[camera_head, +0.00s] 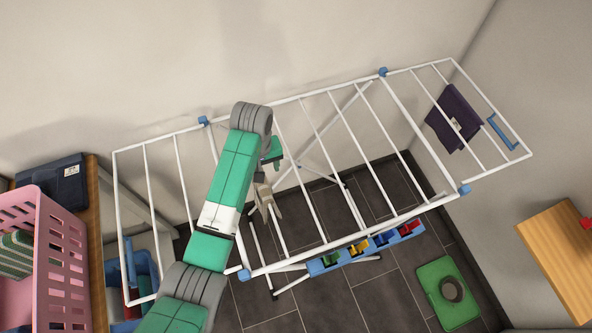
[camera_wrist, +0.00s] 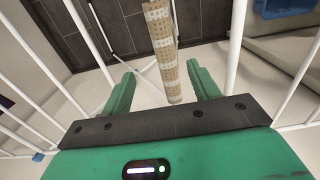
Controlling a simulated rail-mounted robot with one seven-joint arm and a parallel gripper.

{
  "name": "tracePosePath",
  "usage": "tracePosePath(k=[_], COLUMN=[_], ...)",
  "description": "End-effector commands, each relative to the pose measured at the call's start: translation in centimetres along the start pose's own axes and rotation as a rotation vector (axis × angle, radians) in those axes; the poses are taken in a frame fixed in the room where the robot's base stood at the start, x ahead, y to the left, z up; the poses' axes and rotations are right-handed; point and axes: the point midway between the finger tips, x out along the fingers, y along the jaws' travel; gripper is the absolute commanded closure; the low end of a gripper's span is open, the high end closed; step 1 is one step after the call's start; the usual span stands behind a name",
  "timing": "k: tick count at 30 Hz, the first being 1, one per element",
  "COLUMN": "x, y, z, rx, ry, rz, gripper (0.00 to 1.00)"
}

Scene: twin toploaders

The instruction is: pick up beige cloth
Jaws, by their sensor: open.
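The beige cloth (camera_head: 265,199) hangs on a bar of the white drying rack (camera_head: 345,117), partly hidden by my arm in the head view. In the wrist view the cloth (camera_wrist: 163,40) shows as a narrow, patterned beige strip with pale bands. My gripper (camera_wrist: 160,71) is open, with one green finger on each side of the cloth's line. The cloth's near end shows between the fingers, and I see gaps on both sides. In the head view my gripper (camera_head: 271,152) is just above the cloth and mostly hidden by my wrist.
Rack bars run close around my gripper. A dark purple cloth (camera_head: 453,119) hangs at the rack's right end. A pink basket (camera_head: 62,245) stands at left, beside a dark folded item (camera_head: 52,184). A blue tray with coloured items (camera_head: 368,246) and a green object (camera_head: 447,291) are lower right.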

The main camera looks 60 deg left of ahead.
Motion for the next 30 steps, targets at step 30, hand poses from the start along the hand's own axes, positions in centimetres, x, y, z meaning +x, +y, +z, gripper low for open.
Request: tracePosePath(k=[30], x=[8.0], y=[-0.3], z=[-0.8], rx=[0.003], ry=[0.003], rz=[0.002], gripper=[0.47])
